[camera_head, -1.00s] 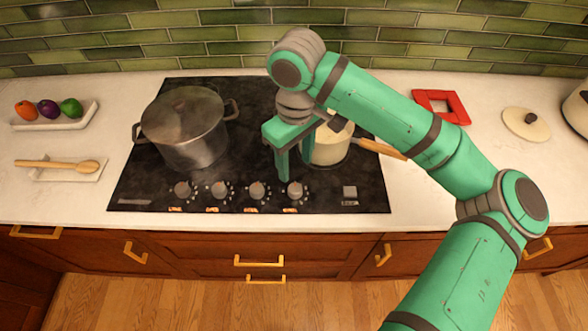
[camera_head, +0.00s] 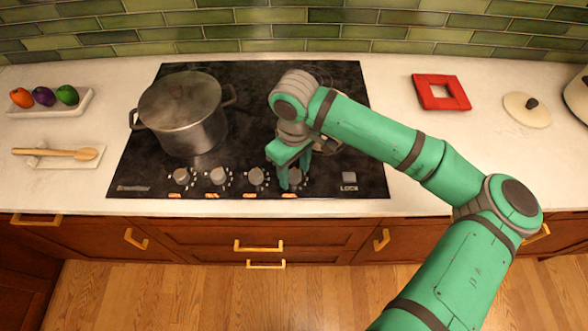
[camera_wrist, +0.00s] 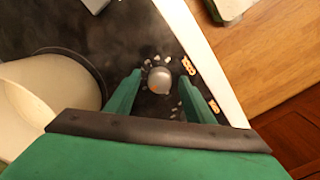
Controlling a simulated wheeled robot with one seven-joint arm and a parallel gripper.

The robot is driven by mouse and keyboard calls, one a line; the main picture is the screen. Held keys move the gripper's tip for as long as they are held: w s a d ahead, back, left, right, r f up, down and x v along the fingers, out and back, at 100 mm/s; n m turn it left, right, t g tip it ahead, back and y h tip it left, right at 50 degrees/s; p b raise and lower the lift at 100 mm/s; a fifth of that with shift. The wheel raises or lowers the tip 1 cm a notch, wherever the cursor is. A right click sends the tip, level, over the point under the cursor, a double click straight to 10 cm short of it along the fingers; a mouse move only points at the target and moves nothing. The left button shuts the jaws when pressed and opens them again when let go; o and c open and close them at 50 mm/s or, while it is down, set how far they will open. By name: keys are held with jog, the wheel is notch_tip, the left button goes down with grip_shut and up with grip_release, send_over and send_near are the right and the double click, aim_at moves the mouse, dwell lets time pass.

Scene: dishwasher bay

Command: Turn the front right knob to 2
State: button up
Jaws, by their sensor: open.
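Several grey knobs stand in a row along the front of the black cooktop (camera_head: 250,80). The rightmost one, the front right knob (camera_wrist: 160,80), is round and silver with a small orange mark on it. Pale marks ring it, but I cannot read any number. My gripper (camera_head: 294,178) is over this knob in the head view and partly hides it. In the wrist view my open gripper (camera_wrist: 161,76) has one finger on each side of the knob, with gaps visible. I cannot tell how deep the fingertips reach.
A large lidded steel pot (camera_head: 185,115) stands on the left of the cooktop. A cream pan (camera_wrist: 45,100) is close beside my gripper in the wrist view; my arm mostly hides it in the head view. A red square frame (camera_head: 425,93) lies on the right counter.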

jog(key=c, duration=1)
jog(key=shift+w, duration=0.1)
jog(key=shift+c, duration=0.2)
jog(key=shift+m, duration=0.3)
jog(key=shift+a+m, duration=0.15)
jog(key=shift+m, duration=0.75)
jog(key=m, duration=0.5)
jog(key=shift+w, duration=0.1)
jog(key=shift+m, duration=2.1)
jog(key=shift+s, duration=0.2)
jog(key=o, duration=1)
